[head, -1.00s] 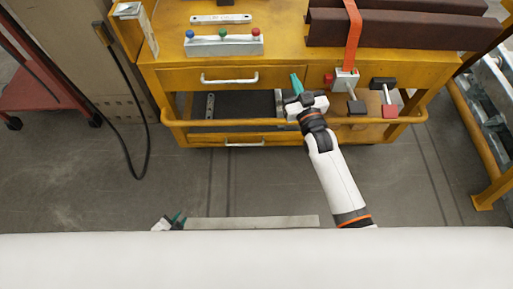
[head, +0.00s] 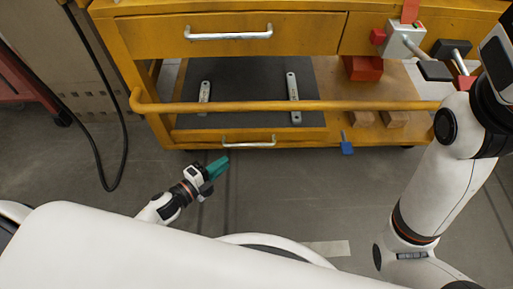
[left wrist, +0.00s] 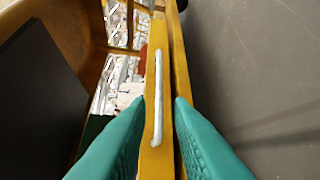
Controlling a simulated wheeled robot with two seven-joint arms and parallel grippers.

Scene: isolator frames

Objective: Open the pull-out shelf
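The yellow cart's low pull-out shelf (head: 200,137) has a silver bar handle (head: 248,143) on its front, below a black mat (head: 248,77). The shelf front looks flush with the cart. My left gripper (head: 217,168) is in front of the cart, just below and left of that handle, apart from it. In the left wrist view a silver handle (left wrist: 158,85) on a yellow front lies beyond and between the teal fingertips (left wrist: 160,100); they are parted with nothing held.
A yellow rail (head: 290,106) runs across the cart front above the low handle. An upper drawer (head: 150,38) has its own handle (head: 228,33). Two metal bars (head: 204,97) (head: 293,97) lie on the mat. A red block (head: 363,68) and wooden blocks sit to the right.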

